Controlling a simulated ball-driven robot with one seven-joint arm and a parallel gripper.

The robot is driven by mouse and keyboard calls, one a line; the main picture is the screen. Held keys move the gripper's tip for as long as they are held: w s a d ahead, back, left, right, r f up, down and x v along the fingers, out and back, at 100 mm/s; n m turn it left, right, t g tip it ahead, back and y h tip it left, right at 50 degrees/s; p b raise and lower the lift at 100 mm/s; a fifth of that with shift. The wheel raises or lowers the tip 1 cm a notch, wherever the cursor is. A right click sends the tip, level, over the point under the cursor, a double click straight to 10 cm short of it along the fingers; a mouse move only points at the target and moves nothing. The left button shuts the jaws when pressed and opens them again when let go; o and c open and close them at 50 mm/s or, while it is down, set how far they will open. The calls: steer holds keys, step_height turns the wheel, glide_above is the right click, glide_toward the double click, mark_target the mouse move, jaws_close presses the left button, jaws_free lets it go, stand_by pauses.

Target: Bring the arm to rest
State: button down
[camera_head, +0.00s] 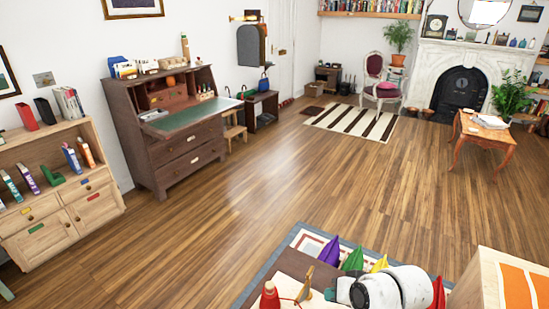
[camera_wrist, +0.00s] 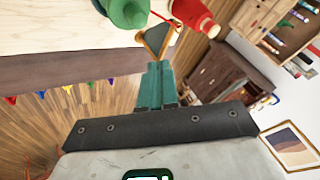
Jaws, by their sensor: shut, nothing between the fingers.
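My gripper (camera_wrist: 155,85) shows in the wrist view as two teal fingers pressed together, with nothing between them. A small wooden triangular piece with a dark face (camera_wrist: 157,38) is close to the fingertips; I cannot tell whether they touch. A red object (camera_wrist: 194,12) and a green object (camera_wrist: 127,10) are just beyond, both cut off by the frame. In the head view my white arm (camera_head: 395,288) reaches low across the bottom right, over the near table. The fingers cannot be made out there.
The near table (camera_head: 292,264) carries a red object (camera_head: 270,298). Coloured pennants (camera_head: 353,259) show along its edge, over a patterned rug (camera_head: 309,243). A box with orange panels (camera_head: 515,287) stands right of my arm. The wooden floor (camera_head: 270,180) is open toward the desk (camera_head: 184,172) and fireplace.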

steer(key=s+d+f+n+g+h, duration=0.15)
steer(key=s+d, duration=0.35)
steer(key=s, duration=0.6)
steer(key=s+d+t+h, duration=0.1)
steer(key=s+d+h, duration=0.25)
steer(key=s, duration=0.85)
steer(key=s+d+f+g, duration=0.2)
steer(key=s+f+g, duration=0.2)
steer(key=s, duration=0.5)
steer(key=shift+s+f, duration=0.15)
steer(key=shift+f, duration=0.55)
